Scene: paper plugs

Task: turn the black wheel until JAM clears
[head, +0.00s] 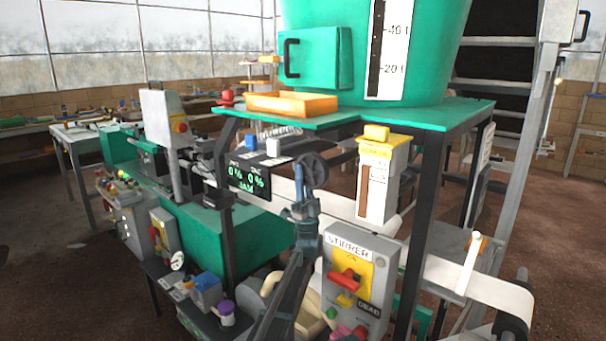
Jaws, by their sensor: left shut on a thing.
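The black wheel (314,168) stands upright near the middle of the head view, in front of the white paper strip. My left gripper (305,189), at the top of its dark arm, is shut on the wheel's lower left rim. The fingers cover part of that rim. A small black display (249,181) just left of the wheel shows two readings of 0 % in green and the word JAM below them. My right gripper is not in view.
A grey STIRRER box (360,252) with a red handle stands right of my arm. A white dispenser with a yellow top (381,180) hangs right of the wheel. A large green tank (370,50) stands above on a green table with an orange tray (291,104). Green machinery (215,240) fills the left.

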